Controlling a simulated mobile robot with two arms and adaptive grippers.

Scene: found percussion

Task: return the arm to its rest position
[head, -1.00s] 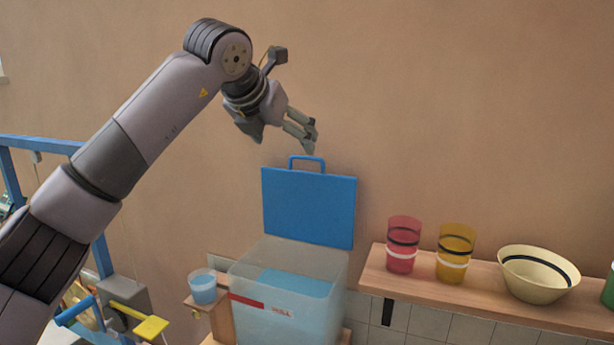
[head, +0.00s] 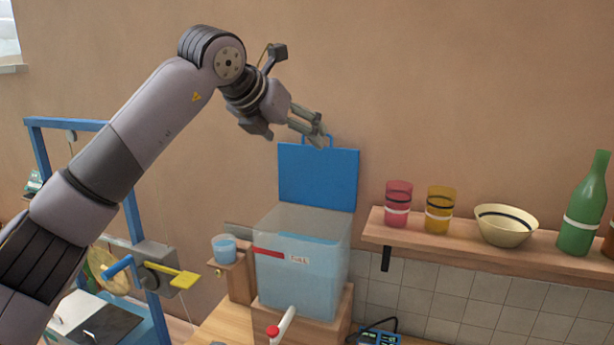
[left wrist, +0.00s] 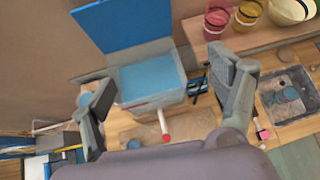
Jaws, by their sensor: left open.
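My left arm comes in from the left in the head view, raised and bent. Its gripper (head: 316,133) is high against the wall, in front of the blue lid's top edge and handle in the picture. In the left wrist view the two fingers of the gripper (left wrist: 165,100) stand wide apart with nothing between them. Past them lie the clear water tank (left wrist: 148,80) and its raised blue lid (left wrist: 125,20). The tank (head: 300,265) also shows in the head view, below the gripper, with the lid (head: 318,178) upright behind it. My right gripper is in neither view.
A wooden shelf (head: 480,253) at right holds a red cup (head: 397,205), a yellow cup (head: 440,210), a bowl (head: 506,226) and a green bottle (head: 584,210). A blue cup (head: 224,248) stands left of the tank. A blue frame (head: 70,124) stands behind my arm. The wall above the shelf is clear.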

